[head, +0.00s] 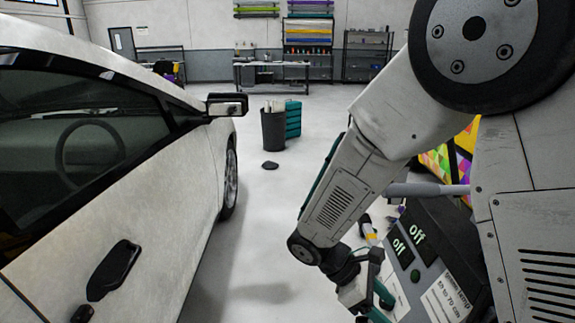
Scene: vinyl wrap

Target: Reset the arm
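My arm (350,185) comes in from the upper right and bends at an elbow, its forearm pointing down and to the left. Its wrist hangs low, right of the picture's middle. My gripper (378,308) is at the lower edge, below the wrist, with teal finger parts partly showing. It is cut off by the frame, so its opening is hidden. It overlaps the dark control box in the picture; I cannot tell whether they touch.
A white car (160,205) with a side mirror (228,105) fills the left. A dark control box (440,262) marked "Off" is at lower right. A black bin (273,130), teal drawers (293,119) and a workbench (272,68) stand farther back. Floor between car and arm is mostly clear.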

